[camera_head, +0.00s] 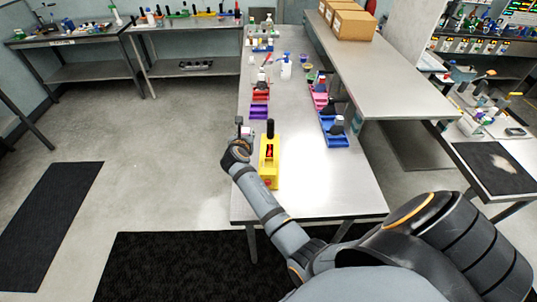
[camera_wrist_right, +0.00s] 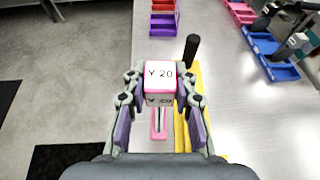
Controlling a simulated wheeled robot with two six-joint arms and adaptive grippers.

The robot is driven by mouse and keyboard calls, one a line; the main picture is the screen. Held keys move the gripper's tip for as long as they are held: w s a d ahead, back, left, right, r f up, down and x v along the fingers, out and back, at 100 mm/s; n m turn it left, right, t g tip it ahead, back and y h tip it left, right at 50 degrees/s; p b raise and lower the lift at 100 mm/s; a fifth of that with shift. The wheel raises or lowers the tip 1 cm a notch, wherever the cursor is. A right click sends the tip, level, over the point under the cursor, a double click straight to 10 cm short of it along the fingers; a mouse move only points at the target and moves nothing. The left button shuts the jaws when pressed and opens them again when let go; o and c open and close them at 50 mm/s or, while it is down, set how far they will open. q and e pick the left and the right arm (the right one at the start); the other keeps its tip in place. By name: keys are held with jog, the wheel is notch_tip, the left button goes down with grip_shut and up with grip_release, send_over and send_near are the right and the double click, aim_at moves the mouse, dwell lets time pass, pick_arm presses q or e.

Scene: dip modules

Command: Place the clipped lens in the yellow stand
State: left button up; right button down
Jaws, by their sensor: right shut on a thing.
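The yellow stand (camera_head: 268,174) lies near the front of the long table. It has a red part inside and an upright black post at its far end. In the right wrist view the stand (camera_wrist_right: 197,90) is just right of and partly behind my right gripper. My right gripper (camera_head: 242,139) is beside the stand's left side, near the table's left edge. It is shut on the clipped lens, a block (camera_wrist_right: 160,75) with a pink rim and "Y 20" on it. A pink clip-like part shows below it between the fingers. My left gripper is not in view.
Purple (camera_head: 259,112) and red (camera_head: 260,96) trays lie beyond the stand. Blue trays (camera_head: 340,141) and pink trays (camera_head: 320,100) line the right side. Bottles (camera_head: 286,68) stand further back. The table right of the stand is clear.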

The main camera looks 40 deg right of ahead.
pick_arm(q)
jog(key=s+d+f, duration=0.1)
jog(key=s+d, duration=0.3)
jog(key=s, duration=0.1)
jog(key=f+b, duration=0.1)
jog(key=b, duration=0.1)
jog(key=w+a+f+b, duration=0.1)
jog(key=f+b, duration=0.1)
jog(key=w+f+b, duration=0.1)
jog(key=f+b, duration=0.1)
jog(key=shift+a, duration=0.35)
pick_arm(e)
jog(key=s+d+f, duration=0.5)
jog(key=d+f, duration=0.1)
jog(key=f, duration=0.4)
jog(key=shift+d, duration=0.3)
jog(key=shift+s+f, duration=0.1)
jog(key=shift+s, duration=0.05)
jog(key=c, duration=1.1)
grip_release()
jog(key=shift+d, duration=0.1)
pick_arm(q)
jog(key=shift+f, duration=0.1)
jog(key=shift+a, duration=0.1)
